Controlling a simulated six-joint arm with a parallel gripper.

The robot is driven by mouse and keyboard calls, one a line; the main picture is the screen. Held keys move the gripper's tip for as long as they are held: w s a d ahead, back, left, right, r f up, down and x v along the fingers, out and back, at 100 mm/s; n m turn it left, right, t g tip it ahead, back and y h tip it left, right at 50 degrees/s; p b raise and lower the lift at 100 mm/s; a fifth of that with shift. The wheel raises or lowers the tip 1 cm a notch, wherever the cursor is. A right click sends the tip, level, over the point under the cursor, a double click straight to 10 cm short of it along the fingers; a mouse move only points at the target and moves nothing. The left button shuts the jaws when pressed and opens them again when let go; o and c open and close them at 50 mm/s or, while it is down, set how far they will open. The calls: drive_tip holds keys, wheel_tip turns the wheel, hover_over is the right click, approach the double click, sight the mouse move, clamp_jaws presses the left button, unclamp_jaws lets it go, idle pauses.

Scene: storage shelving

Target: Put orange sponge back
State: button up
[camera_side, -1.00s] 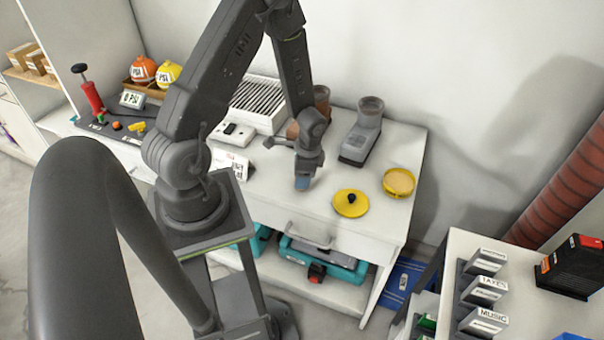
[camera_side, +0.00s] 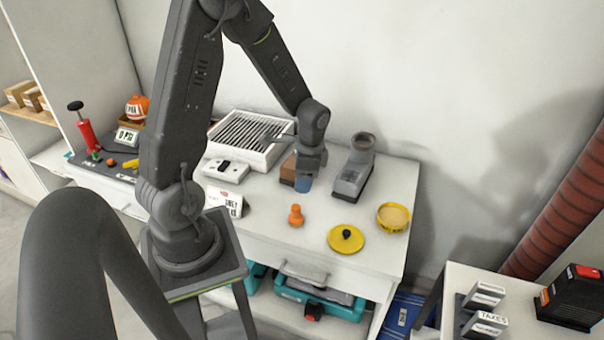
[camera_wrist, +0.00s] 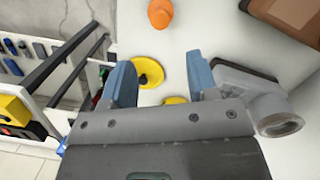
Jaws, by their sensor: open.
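The orange sponge (camera_side: 296,215) is a small knob-shaped piece standing on the white table, left of the yellow lid (camera_side: 346,239). In the wrist view the orange sponge (camera_wrist: 160,12) is at the top edge, partly cut off, beyond my fingertips. My gripper (camera_side: 304,186) is above the table, behind the sponge and in front of the boots. In the wrist view the blue fingers of my gripper (camera_wrist: 159,62) are spread with nothing between them; the lid shows past them. An open yellow tin (camera_side: 393,217) with a beige filling stands right of the lid.
A white slatted tray (camera_side: 249,138), a white switch box (camera_side: 226,170) and a label card (camera_side: 226,199) are to the left.

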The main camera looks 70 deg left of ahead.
drive_tip(key=s+d+r+n+t, duration=0.2)
drive_tip(key=s+d+r+t, duration=0.1)
drive_tip(key=d+r, duration=0.5)
drive_tip(key=s+d+r+n+t, duration=0.2)
drive_tip(key=s+d+r+t, duration=0.2)
drive_tip(key=d+r, duration=0.4)
wheel_tip(320, 180, up, 6)
drive_tip(key=shift+s+f+h, duration=0.2)
drive_tip(key=shift+s+h, duration=0.1)
drive_tip(key=shift+s, duration=0.6)
